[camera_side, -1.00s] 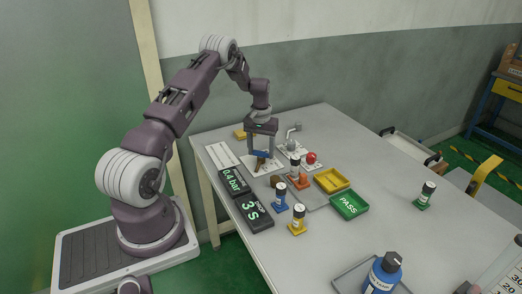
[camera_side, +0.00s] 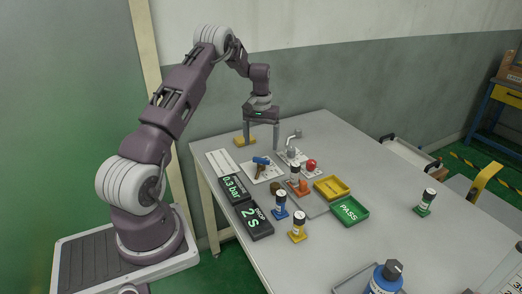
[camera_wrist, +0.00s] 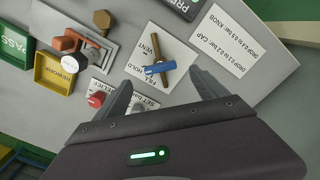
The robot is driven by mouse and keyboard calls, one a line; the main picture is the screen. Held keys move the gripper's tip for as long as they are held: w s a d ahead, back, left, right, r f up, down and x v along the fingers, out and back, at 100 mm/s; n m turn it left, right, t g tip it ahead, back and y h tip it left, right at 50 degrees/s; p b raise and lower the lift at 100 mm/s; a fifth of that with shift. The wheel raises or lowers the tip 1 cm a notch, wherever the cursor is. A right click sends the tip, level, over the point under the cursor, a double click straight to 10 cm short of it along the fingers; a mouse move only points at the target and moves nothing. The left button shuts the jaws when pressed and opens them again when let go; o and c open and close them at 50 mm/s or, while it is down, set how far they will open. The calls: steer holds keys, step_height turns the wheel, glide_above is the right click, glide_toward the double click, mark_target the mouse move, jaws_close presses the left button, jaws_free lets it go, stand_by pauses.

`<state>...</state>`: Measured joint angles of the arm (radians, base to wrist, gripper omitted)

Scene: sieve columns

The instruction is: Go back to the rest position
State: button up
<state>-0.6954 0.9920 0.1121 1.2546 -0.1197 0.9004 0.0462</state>
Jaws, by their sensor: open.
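My gripper (camera_side: 261,146) is open and empty above the back part of the table. In the wrist view its two fingers (camera_wrist: 160,88) stand wide apart with nothing between them. Below it is a valve with a blue handle (camera_side: 261,161) on a white plate. The blue handle also shows in the wrist view (camera_wrist: 160,68), just beyond the fingertips and not touched by them.
A red knob (camera_side: 311,164) and a metal fitting (camera_side: 293,141) stand right of the gripper. Sieve columns with blue (camera_side: 281,205), yellow (camera_side: 298,229), orange (camera_side: 296,180) and green (camera_side: 426,202) bases stand on the table. Yellow (camera_side: 332,188) and green PASS (camera_side: 349,210) trays lie nearby. Displays (camera_side: 256,222) line the left.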

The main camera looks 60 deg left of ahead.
steer(key=shift+r, duration=0.15)
steer(key=s+d+r+m+t, duration=0.3)
steer(key=d+r+m, duration=0.1)
steer(key=d+r, duration=1.65)
steer(key=s+d+r+m+t, duration=0.1)
steer(key=s+d+m, duration=0.1)
steer(key=s+d, duration=0.5)
steer(key=s+d+r+m+t, duration=0.1)
steer(key=s+d+r+m, duration=0.1)
steer(key=s+d, duration=0.6)
steer(key=s+m, duration=0.1)
steer(key=s, duration=0.6)
steer(key=shift+s+d+r+t, duration=0.2)
steer(key=shift+s+r+t, duration=0.1)
